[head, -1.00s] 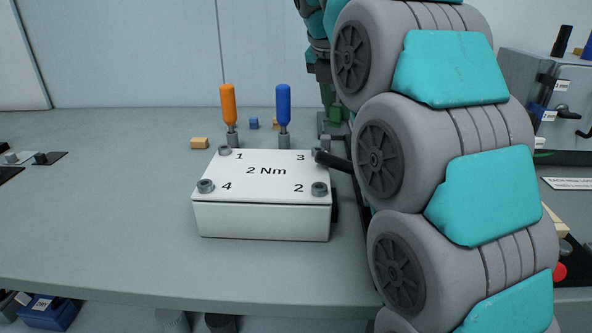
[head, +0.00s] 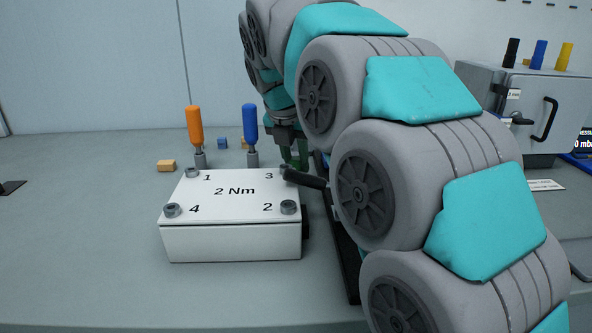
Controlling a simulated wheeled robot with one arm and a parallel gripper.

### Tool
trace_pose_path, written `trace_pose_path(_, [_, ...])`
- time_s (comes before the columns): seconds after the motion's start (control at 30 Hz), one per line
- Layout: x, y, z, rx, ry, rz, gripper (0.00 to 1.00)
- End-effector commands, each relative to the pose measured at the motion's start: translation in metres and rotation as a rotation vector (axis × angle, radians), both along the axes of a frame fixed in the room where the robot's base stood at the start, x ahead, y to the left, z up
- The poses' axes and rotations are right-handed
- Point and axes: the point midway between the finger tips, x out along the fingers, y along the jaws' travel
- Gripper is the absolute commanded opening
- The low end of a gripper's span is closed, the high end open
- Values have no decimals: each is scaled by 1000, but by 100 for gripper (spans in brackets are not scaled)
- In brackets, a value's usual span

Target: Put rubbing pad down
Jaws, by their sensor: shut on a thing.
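My gripper (head: 293,155) is behind the right rear corner of the white box, pointing down and partly hidden by my own arm. It is shut on a green piece (head: 303,153), which looks like the rubbing pad; only a small part of it shows. The green piece is low, close to the bench top (head: 80,220). I cannot tell whether it touches anything.
A white box (head: 230,242) marked 2 Nm, with bolts numbered 1 to 4, stands in front of my gripper. A black handle (head: 305,180) reaches bolt 3. Orange (head: 195,125) and blue (head: 250,120) drivers stand behind it. The bench's left side is mostly clear.

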Motion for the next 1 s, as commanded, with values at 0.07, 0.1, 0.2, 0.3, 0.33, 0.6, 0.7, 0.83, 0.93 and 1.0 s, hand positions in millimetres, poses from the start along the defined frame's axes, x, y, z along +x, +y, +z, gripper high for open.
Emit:
trace_pose_path(0.07, [0, 0, -9, 0, -1, -1, 0])
trace_pose_path(0.1, [0, 0, -13, 0, -2, -1, 0])
trace_pose_path(0.2, [-1, 0, -23, -1, 1, 1, 0])
trace_pose_path(0.3, [0, 0, -24, 0, -1, 0, 0])
trace_pose_path(0.33, [0, 0, -24, 0, -1, 0, 0])
trace_pose_path(0.6, [1, 0, -26, 0, -2, 0, 0])
trace_pose_path(0.7, [1, 0, -26, 1, -4, 0, 40])
trace_pose_path(0.83, [1, 0, -26, 1, -3, 1, 55])
trace_pose_path(0.93, [1, 0, -26, 1, -3, 1, 59])
trace_pose_path(1.0, [1, 0, -26, 0, -2, 0, 59])
